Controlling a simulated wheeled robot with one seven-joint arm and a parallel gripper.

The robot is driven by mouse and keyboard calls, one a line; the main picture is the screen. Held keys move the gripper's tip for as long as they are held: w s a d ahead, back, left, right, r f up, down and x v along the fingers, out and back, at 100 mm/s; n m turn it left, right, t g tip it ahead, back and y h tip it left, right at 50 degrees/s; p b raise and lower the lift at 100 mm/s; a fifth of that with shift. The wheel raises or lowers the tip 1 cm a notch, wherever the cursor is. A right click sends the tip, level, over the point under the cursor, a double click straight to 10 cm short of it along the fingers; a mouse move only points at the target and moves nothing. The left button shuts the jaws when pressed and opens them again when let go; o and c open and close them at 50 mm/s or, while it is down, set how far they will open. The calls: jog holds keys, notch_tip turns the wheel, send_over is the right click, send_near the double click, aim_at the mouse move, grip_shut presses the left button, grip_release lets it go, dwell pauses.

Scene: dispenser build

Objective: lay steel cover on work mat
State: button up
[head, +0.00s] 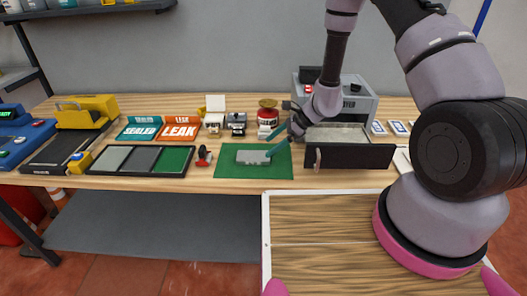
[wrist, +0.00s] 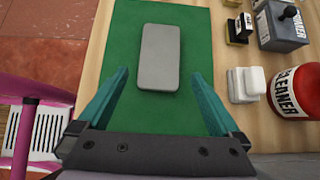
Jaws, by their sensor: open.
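The steel cover (wrist: 160,57) is a plain grey plate with rounded corners, lying flat on the green work mat (wrist: 205,45) in the wrist view. In the head view the cover (head: 252,157) lies near the middle of the mat (head: 229,172). My gripper (wrist: 158,88) is open, its teal fingers spread wider than the cover, with the cover ahead of the fingertips and nothing between them. In the head view my gripper (head: 282,147) is over the right part of the mat, beside the cover. I cannot tell its exact height.
A red cleaner bottle (wrist: 293,92) and a white block (wrist: 245,85) stand right of the mat in the wrist view. In the head view, an open drawer (head: 348,155) is right of the mat, and a tray of coloured pads (head: 140,175) lies left.

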jog(key=v, duration=0.6)
jog(key=shift+d+r, duration=0.25)
jog(key=shift+r, duration=0.05)
jog(key=s+d+r+n, duration=0.1)
jog(key=r+n, duration=0.1)
jog(key=r, duration=0.6)
jog(key=s+d+r+n+h, duration=0.1)
jog(key=s+d+r+n, duration=0.15)
jog(key=r, duration=0.55)
jog(key=d+r+n, duration=0.1)
jog(key=r+n, duration=0.2)
jog(key=r, duration=0.4)
jog(key=s+d+r+n+t+h, duration=0.3)
jog(key=s+d+r, duration=0.3)
jog(key=s+r, duration=0.2)
jog(key=s+d+r+n+t+h, duration=0.3)
jog(key=s+d+r, duration=0.3)
jog(key=s+r, duration=0.2)
jog(key=shift+r+n+t, duration=0.4)
jog(key=shift+r+n, duration=0.05)
jog(key=shift+r, duration=0.2)
